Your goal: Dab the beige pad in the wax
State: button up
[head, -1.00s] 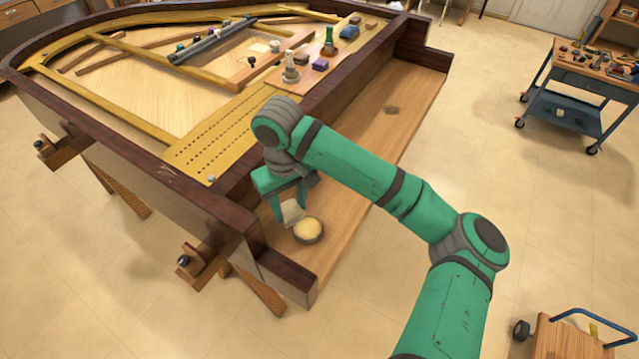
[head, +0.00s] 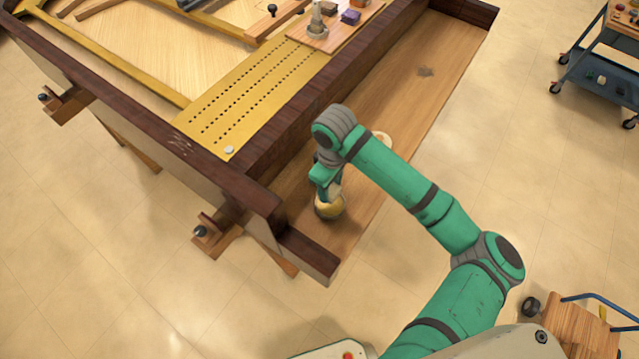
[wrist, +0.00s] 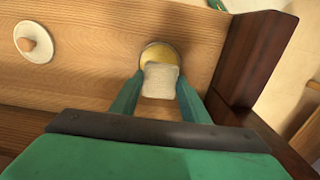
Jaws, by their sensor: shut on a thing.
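The beige pad (wrist: 161,80) is pinched between the two green fingers of my gripper (wrist: 157,90) in the wrist view. The round tin of yellow wax (wrist: 158,53) sits on the wooden key bed just beyond the pad, and the pad covers the tin's near part. In the head view my gripper (head: 327,190) is low over the wax tin (head: 330,211), with a bit of the pad (head: 336,191) showing at the fingers. I cannot tell whether the pad touches the wax.
A pale round disc with a knob (wrist: 35,44) lies on the key bed (head: 418,95) and shows partly behind my arm in the head view (head: 382,138). A dark wooden end block (wrist: 257,60) stands close right of the tin. The far key bed is mostly clear.

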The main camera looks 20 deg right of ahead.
aim_at(331, 189)
notch_tip(331, 189, down, 3)
jog(key=shift+d+f, duration=0.1)
jog(key=shift+f, duration=0.05)
jog(key=shift+s+d+f, duration=0.1)
jog(key=shift+d+f, duration=0.05)
jog(key=shift+f, duration=0.3)
jog(key=shift+s+d+f, duration=0.1)
jog(key=shift+d+f, duration=0.05)
jog(key=shift+f, duration=0.25)
jog(key=shift+w+a+f, duration=0.15)
jog(key=shift+a+f, duration=0.05)
jog(key=shift+a, duration=0.1)
jog(key=shift+f, duration=0.65)
dwell(1.4)
jog(key=shift+r, duration=3.55)
